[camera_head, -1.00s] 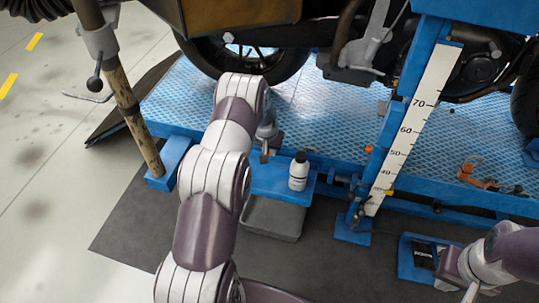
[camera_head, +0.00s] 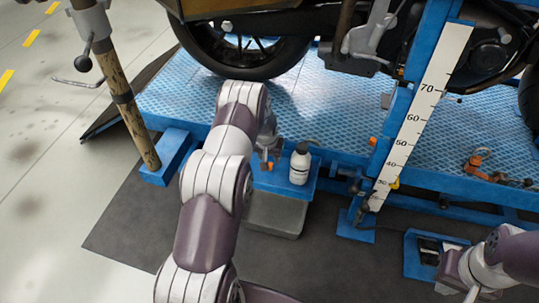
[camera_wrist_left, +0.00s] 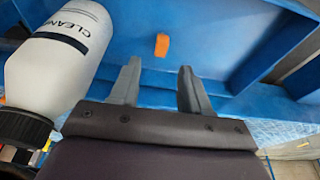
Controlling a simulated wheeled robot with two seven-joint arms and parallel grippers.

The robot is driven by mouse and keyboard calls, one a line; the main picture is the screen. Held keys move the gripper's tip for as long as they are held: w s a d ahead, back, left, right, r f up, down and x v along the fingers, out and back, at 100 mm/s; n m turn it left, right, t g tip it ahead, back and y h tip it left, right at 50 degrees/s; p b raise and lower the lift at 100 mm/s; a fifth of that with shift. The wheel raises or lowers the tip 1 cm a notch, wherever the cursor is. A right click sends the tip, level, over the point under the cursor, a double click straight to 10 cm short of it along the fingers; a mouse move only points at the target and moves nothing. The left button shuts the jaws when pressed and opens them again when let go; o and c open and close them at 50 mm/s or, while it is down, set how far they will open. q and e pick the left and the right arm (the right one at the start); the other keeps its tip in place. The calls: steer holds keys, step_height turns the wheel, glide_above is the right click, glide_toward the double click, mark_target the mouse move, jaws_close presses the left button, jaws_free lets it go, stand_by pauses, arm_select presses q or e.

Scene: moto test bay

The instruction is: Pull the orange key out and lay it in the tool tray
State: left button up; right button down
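A small orange piece, which looks like the orange key (camera_wrist_left: 162,45), lies on a blue surface just past my left fingertips in the left wrist view. It also shows as an orange spot below the gripper in the head view (camera_head: 270,166). The blue surface looks like the tray (camera_head: 310,184) at the lift's side. My left gripper (camera_wrist_left: 160,75) is open, its two fingers apart with nothing between them; it hangs over the tray in the head view (camera_head: 268,152). My right gripper (camera_head: 470,294) is at the lower right edge, its fingers mostly cut off.
A white cleaner bottle (camera_head: 300,165) stands in the tray close right of my left gripper; it fills the left of the wrist view (camera_wrist_left: 55,65). A grey bin (camera_head: 275,214) is below. A white scale post (camera_head: 420,115) stands right. Orange straps (camera_head: 485,165) lie on the lift deck.

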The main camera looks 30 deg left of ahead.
arm_select(q)
steer(key=a+p+v, duration=0.1)
steer(key=p+v, duration=0.4)
steer(key=v, duration=0.7)
steer(key=shift+d+r, duration=0.3)
steer(key=shift+d, duration=0.25)
steer(key=shift+s, duration=0.15)
